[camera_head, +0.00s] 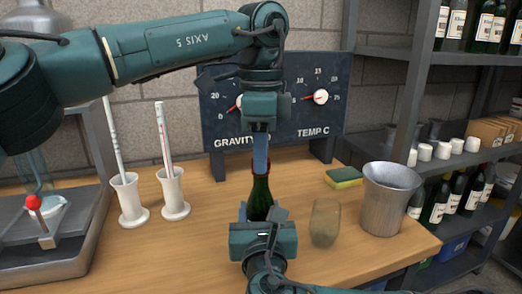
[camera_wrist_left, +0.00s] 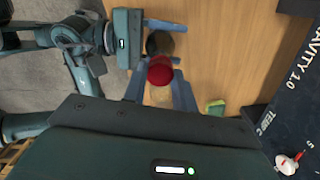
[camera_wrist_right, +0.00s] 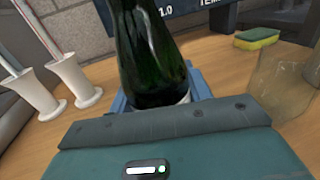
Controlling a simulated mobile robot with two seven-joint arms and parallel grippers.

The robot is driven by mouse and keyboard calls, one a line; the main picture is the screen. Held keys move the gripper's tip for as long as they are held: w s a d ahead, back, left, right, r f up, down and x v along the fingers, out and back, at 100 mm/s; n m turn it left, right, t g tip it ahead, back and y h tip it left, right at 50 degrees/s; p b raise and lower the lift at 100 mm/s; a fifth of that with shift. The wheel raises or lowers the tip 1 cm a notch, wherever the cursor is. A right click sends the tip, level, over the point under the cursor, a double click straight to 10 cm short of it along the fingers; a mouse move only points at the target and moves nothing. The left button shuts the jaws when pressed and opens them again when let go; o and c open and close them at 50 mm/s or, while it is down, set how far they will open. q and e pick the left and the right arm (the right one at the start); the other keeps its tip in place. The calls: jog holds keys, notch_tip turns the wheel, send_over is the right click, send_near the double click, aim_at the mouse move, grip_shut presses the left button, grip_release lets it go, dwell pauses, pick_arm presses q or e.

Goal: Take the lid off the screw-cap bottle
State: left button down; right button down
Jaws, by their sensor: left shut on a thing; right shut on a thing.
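The dark green screw-cap bottle (camera_head: 260,198) stands upright on the wooden table, its lower part hidden by my right gripper. My right gripper (camera_head: 262,214) is shut on the bottle's body. The right wrist view shows the green glass (camera_wrist_right: 150,62) between its blue fingers. My left gripper (camera_head: 261,163) points straight down over the bottle. It is shut on the red lid (camera_wrist_left: 160,71), which shows between its fingers in the left wrist view. In the head view the lid is mostly hidden at the neck top; I see no clear gap below it.
An empty glass (camera_head: 325,222) and a metal bucket (camera_head: 388,200) stand right of the bottle, with a sponge (camera_head: 344,178) behind. Two white cylinder stands (camera_head: 129,200) (camera_head: 173,194) are at left. A gauge board (camera_head: 295,102) rises close behind. Bare table lies between stands and bottle.

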pick_arm(q)
jog(key=shift+r, duration=0.15)
jog(key=shift+r, duration=0.95)
jog(key=shift+r, duration=2)
pick_arm(e)
jog(key=c, duration=0.6)
grip_release()
jog(key=shift+s, duration=0.1)
